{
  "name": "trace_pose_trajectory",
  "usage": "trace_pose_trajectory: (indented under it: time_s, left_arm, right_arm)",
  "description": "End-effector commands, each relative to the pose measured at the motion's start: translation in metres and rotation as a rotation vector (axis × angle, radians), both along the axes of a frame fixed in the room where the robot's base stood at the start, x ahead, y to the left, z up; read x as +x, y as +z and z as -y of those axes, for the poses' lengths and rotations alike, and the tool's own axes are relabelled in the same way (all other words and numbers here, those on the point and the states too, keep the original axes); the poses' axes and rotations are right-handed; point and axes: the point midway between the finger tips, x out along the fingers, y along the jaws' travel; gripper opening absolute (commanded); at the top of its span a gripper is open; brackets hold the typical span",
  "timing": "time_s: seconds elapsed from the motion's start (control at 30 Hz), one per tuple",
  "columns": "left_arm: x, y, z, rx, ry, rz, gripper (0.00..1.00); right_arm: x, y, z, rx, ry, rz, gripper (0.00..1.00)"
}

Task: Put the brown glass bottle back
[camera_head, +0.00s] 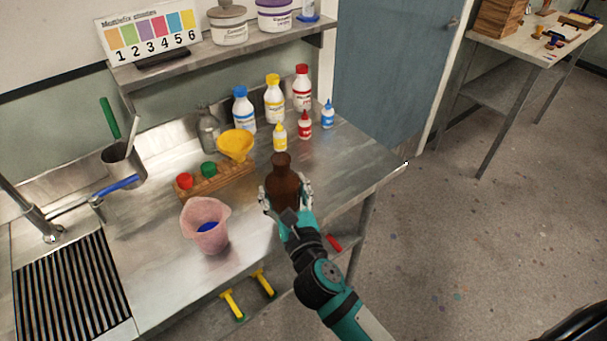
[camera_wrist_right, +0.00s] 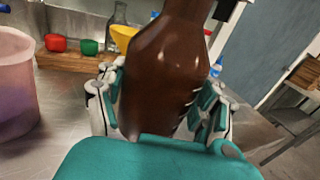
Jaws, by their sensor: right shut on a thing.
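The brown glass bottle (camera_head: 283,182) is upright at the front right part of the steel counter (camera_head: 330,176). My right gripper (camera_head: 288,197) is shut on its body, one finger on each side. In the right wrist view the bottle (camera_wrist_right: 165,70) fills the middle, between the fingers of the gripper (camera_wrist_right: 160,105). I cannot tell whether the bottle's base touches the counter, because my gripper hides it. My left gripper is not in view.
A pink jug (camera_head: 206,226) stands left of the bottle. A wooden rack (camera_head: 215,182) with red and green pieces and a yellow funnel (camera_head: 235,145) are behind. Small yellow (camera_head: 280,136), red (camera_head: 305,125) and blue (camera_head: 328,115) bottles stand farther back. The counter's right end is clear.

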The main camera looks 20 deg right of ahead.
Motion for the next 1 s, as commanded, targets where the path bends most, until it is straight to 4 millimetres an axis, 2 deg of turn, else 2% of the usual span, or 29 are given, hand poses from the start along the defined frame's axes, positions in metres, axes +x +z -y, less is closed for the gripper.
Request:
trace_pose_trajectory:
  time_s: [0.03, 0.2, 0.53, 0.6, 0.7, 1.0]
  left_arm:
    - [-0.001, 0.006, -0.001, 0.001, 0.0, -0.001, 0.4]
    - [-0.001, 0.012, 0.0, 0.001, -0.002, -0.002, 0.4]
    - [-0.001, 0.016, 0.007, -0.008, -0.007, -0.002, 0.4]
    - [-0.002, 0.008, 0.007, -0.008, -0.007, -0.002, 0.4]
    - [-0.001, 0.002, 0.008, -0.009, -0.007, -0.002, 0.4]
    - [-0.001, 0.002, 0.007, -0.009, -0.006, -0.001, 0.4]
  right_arm:
    - [0.011, 0.004, 0.011, -0.005, -0.002, 0.005, 0.14]
    - [0.04, -0.002, 0.037, -0.003, -0.001, 0.003, 0.14]
    - [0.066, -0.006, 0.062, -0.002, -0.002, 0.003, 0.14]
    - [0.066, -0.024, 0.061, 0.004, -0.001, -0.003, 0.14]
    - [0.065, -0.038, 0.061, 0.004, -0.001, -0.001, 0.14]
    - [0.066, -0.042, 0.061, 0.001, 0.001, 0.003, 0.14]
